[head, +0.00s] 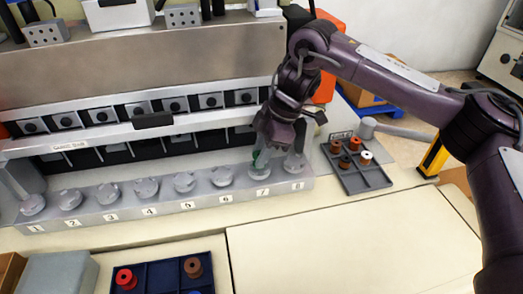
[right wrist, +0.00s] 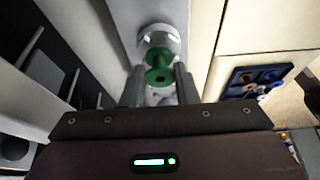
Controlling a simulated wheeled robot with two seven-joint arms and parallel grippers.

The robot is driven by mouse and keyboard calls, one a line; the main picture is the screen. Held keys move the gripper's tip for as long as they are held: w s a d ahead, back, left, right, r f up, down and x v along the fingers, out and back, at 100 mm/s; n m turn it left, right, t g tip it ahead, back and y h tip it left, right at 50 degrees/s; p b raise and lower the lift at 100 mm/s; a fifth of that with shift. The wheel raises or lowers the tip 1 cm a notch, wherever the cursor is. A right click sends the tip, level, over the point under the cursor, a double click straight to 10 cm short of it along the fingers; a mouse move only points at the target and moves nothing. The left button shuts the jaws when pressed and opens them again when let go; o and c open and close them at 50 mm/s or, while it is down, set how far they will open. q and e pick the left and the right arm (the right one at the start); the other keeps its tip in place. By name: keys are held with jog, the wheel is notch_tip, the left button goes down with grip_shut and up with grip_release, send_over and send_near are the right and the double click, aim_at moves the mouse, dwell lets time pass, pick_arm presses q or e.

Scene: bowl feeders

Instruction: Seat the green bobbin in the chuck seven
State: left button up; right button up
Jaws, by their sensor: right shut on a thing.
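The green bobbin (head: 257,160) is mostly hidden by my right gripper (head: 270,148) in the head view. In the right wrist view the green bobbin (right wrist: 159,65) shows clearly between the two fingers of my right gripper (right wrist: 160,84), which is shut on it. Chuck seven (head: 264,182), a grey round chuck above the label 7, is right at the bobbin. In the right wrist view the chuck (right wrist: 158,36) is directly behind the bobbin, in line with it. I cannot tell whether the bobbin touches the chuck or sits in it. My left gripper is not in view.
Chucks one to six stand left along the grey rail (head: 130,216), and chuck eight (head: 294,164) is close on the right. A grey tray (head: 372,181) with several bobbins lies right. A navy tray (head: 151,284) with bobbins lies in front. The front right table is clear.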

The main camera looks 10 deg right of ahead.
jog(key=shift+p, duration=0.3)
jog(key=shift+f+b, duration=0.3)
jog(key=shift+f, duration=0.25)
dwell(0.3)
jog(key=o, duration=0.7)
jog(key=shift+c, duration=0.2)
jog(key=p+v, duration=1.1)
jog(key=p, duration=0.1)
dwell(0.5)
